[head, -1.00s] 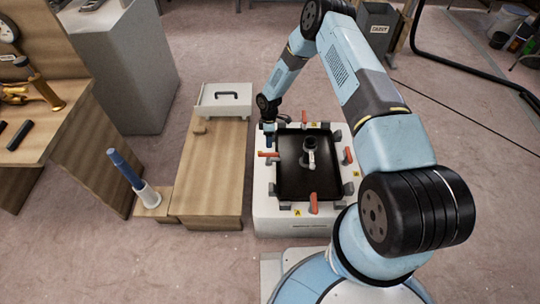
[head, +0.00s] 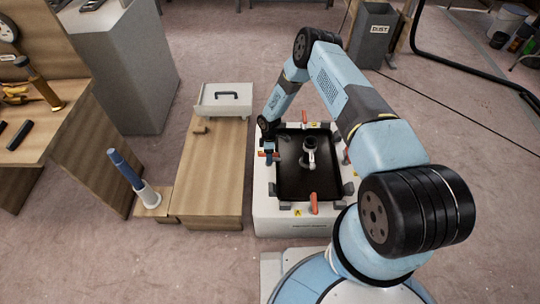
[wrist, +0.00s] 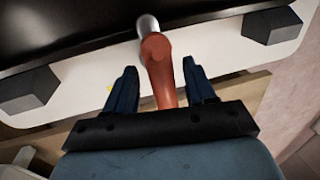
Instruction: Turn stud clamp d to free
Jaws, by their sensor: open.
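The left-hand stud clamp, apparently clamp d, has a red handle (wrist: 160,75) on a silver stud (wrist: 148,25) in the wrist view. A bit of its handle shows at the fixture's left side in the head view (head: 262,154). My gripper (wrist: 162,78) is open, one blue finger on each side of the handle. I cannot tell whether either finger touches it. My gripper (head: 269,158) covers most of this clamp in the head view. The clamp's own letter is not readable.
The white fixture (head: 262,215) holds a black tray (head: 300,185) with a grey fitting (head: 309,150) inside. Other red clamps stand at the front (head: 314,203), back (head: 305,127) and right (head: 346,158). Dark blocks (wrist: 272,25) flank the handle. A wooden bench (head: 212,175) stands left.

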